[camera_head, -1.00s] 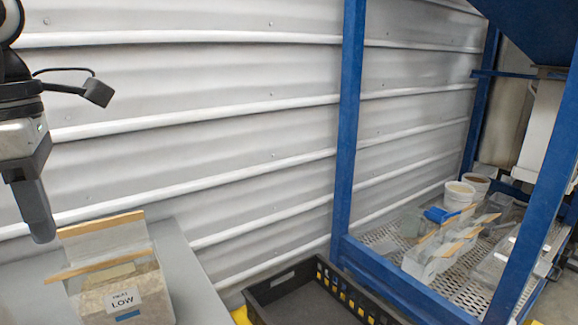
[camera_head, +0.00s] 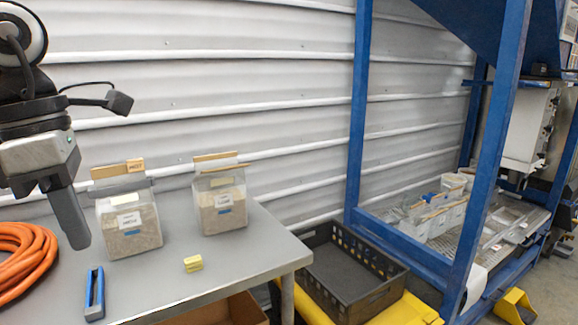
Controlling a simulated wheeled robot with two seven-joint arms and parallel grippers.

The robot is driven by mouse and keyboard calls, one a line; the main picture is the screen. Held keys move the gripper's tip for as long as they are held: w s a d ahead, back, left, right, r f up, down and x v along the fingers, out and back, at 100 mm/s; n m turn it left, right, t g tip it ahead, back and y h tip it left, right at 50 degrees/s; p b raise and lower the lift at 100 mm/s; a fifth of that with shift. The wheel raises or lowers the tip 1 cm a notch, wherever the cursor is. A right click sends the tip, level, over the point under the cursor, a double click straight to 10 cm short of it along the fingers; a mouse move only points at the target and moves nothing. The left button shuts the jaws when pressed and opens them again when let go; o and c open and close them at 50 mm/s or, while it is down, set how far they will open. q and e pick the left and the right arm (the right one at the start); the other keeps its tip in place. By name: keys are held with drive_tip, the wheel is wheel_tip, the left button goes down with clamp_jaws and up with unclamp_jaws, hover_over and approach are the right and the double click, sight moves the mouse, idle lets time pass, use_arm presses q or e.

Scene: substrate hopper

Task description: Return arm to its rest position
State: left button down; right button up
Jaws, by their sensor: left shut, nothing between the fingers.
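My left gripper (camera_head: 72,218) hangs at the left side of the view, pointing down, with its dark fingers together and nothing in them. My right gripper does not show. Two clear bags of substrate stand upright on the table, each with a wooden strip at its top: a left bag (camera_head: 130,228) and a right bag (camera_head: 221,207). Each bears a white label with blue below it, too small to read.
An orange hose (camera_head: 25,262), a blue tool (camera_head: 94,293) and a small yellow block (camera_head: 193,263) lie on the table. A black crate (camera_head: 345,275) sits on a yellow base right of the table. A blue hopper frame (camera_head: 487,165) stands further right over a mesh shelf with bags and tubs.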

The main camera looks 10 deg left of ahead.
use_arm(q)
drive_tip(key=w+f+n+t+h, duration=0.5)
drive_tip(key=f+n+t, duration=0.2)
drive_tip(key=f+n, duration=0.4)
drive_tip(key=w+f+n+t+h, duration=0.5)
drive_tip(key=f+n+t, duration=0.1)
drive_tip(key=f+n, duration=0.5)
drive_tip(key=s+d+f+n+t+y, duration=0.1)
drive_tip(key=s+f+n+y, duration=0.1)
drive_tip(key=f+n+y, duration=0.4)
drive_tip(key=s+d+f+n+y, duration=0.2)
drive_tip(key=s+f+n, duration=0.1)
drive_tip(key=f+n, duration=0.55)
drive_tip(key=s+d+f+n+g, duration=0.4)
drive_tip(key=s+d+f+n, duration=0.2)
drive_tip(key=d+f, duration=0.4)
drive_tip(key=shift+s+n+y, duration=0.35)
drive_tip(key=shift+s+y, duration=0.05)
drive_tip(key=shift+s, duration=0.5)
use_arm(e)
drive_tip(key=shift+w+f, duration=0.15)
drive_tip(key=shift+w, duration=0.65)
